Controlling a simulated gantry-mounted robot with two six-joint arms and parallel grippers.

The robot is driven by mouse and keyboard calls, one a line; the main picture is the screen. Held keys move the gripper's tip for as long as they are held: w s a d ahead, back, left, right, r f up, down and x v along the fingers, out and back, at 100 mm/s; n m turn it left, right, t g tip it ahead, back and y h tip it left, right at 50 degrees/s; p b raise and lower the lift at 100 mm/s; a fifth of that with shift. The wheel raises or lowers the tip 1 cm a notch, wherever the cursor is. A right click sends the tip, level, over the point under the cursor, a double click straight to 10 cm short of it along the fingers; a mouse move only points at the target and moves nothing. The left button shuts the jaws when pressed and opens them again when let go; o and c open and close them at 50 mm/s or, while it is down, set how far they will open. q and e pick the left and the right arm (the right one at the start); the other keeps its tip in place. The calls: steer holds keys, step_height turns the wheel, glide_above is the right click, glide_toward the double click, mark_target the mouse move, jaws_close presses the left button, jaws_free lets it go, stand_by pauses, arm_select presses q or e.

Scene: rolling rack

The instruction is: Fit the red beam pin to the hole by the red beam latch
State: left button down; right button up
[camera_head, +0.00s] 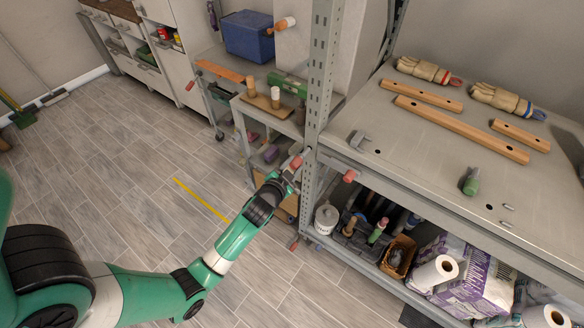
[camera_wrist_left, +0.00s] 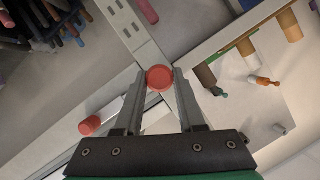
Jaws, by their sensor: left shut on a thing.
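My left gripper (camera_head: 292,170) is shut on the red beam pin (camera_head: 297,161), just left of the rack's upright post. In the left wrist view the pin's round red head (camera_wrist_left: 160,78) sits between the two fingertips of the left gripper (camera_wrist_left: 159,84). The pin's shank is hidden behind its head. A second red knob, which looks like the red beam latch (camera_head: 350,175), is on the shelf's front beam right of the post; it also shows in the left wrist view (camera_wrist_left: 90,125). I cannot make out the hole. My right gripper is not in view.
The perforated grey post (camera_head: 319,90) stands close beside the gripper. The shelf top (camera_head: 400,125) bears gloves, wooden bars and a green-handled tool (camera_head: 471,181). A cart (camera_head: 243,105) stands behind the gripper. Floor at left is mostly clear.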

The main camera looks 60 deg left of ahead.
arm_select(q)
steer(key=shift+w+a+b, duration=0.35)
steer(key=shift+w+a, duration=0.05)
steer(key=shift+w, duration=0.3)
steer(key=shift+w+a+b, duration=0.3)
steer(key=shift+w+a, duration=0.1)
steer(key=shift+w, duration=0.3)
steer(key=shift+w+a+b, duration=0.35)
steer(key=shift+w+a, duration=0.05)
steer(key=shift+w, duration=0.3)
steer(key=shift+c, duration=2.1)
jaws_free()
steer(key=p, duration=0.2)
glide_toward(300, 160)
steer(key=shift+w+a, duration=0.2)
steer(key=shift+w, duration=0.05)
